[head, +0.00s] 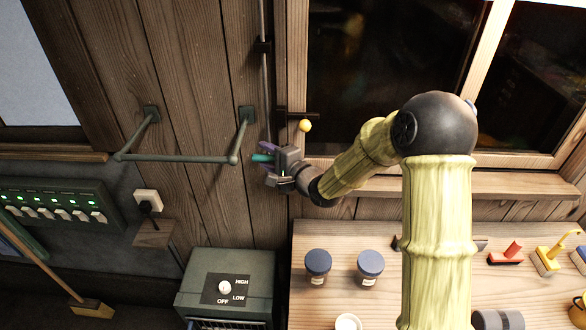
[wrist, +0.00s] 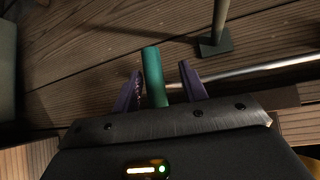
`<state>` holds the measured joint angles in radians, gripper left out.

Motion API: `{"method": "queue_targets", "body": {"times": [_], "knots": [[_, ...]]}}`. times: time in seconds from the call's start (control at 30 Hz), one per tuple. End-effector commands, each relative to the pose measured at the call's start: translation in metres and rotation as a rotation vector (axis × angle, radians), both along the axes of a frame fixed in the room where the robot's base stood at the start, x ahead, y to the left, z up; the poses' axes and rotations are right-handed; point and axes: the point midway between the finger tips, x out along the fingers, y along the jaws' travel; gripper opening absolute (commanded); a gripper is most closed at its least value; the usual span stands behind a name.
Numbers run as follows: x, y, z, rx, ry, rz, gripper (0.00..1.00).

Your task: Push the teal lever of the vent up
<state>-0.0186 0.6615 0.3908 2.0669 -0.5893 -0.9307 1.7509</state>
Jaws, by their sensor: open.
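The teal lever (head: 262,158) sticks out from the wooden wall beside a thin upright rod (head: 265,75). In the wrist view the teal lever (wrist: 154,75) stands between my two purple fingers. My gripper (head: 266,156) is open around it, and it also shows in the wrist view (wrist: 161,68). A gap shows on both sides of the lever; the left finger is the nearer one. The lever's base is partly hidden by my gripper in the head view.
A green-grey wall rail (head: 180,158) is close left of my gripper. A yellow knob (head: 304,125) on the window latch is just right and above. A window sill (head: 510,185), a bench with jars (head: 318,262) and a grey heater box (head: 228,285) lie below.

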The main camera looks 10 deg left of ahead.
Motion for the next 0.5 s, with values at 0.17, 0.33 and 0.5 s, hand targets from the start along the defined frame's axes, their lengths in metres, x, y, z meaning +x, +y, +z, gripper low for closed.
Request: {"method": "queue_targets", "body": {"times": [0.17, 0.33, 0.5], "knots": [[-0.017, -0.023, 0.001, 0.0, -0.002, -0.005, 0.43], [-0.04, -0.047, 0.006, -0.001, -0.003, -0.004, 0.43], [-0.061, -0.074, 0.011, -0.001, -0.004, -0.007, 0.43]]}}
